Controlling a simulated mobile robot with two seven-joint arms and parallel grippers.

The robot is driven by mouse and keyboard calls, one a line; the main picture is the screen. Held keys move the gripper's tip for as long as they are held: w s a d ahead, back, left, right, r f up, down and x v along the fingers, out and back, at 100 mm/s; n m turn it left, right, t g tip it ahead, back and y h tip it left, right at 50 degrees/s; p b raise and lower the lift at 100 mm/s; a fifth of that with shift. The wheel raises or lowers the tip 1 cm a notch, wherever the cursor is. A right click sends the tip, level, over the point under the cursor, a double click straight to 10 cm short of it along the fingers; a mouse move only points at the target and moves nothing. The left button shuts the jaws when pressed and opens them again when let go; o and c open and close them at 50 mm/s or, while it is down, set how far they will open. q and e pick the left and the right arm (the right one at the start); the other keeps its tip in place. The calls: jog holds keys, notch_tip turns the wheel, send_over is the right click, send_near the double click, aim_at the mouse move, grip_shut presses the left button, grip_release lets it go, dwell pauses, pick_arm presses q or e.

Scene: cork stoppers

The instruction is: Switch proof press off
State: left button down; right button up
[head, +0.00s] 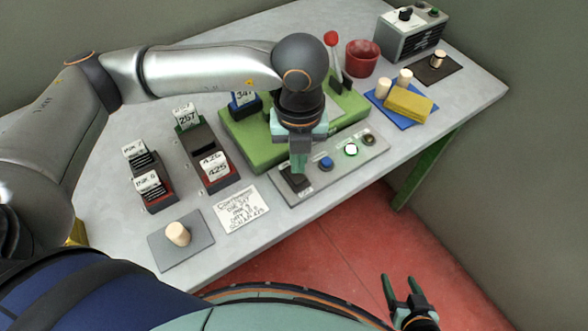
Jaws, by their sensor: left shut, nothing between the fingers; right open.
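The proof press is the green machine (250,150) in the middle of the table, with a red-knobbed lever (331,39). Its grey control panel (327,173) lies along the front edge. The panel bears a dark square switch (294,183), a blue button (326,164), a white button with a lit green ring (351,149) and a dark button (369,139). My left gripper (299,172) is shut and empty, pointing down at the dark switch; contact cannot be told. The wrist hides part of the press. My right gripper (398,287) is open, low over the red floor.
Black racks with number cards (214,165) stand left of the press. A written card (241,209) and a cork on a grey mat (178,234) lie in front. At the back right are a red bowl (362,58), a yellow block (408,104) on a blue mat and a grey box (411,40).

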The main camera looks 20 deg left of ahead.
aim_at(298, 177)
pick_arm(q)
jog(key=shift+f+b, duration=1.35)
jog(key=shift+f, duration=0.05)
dwell(1.0)
jog(key=shift+r, duration=0.1)
jog(key=shift+r+p, duration=2)
jog(key=shift+r, duration=1.5)
jog(key=shift+f, duration=0.1)
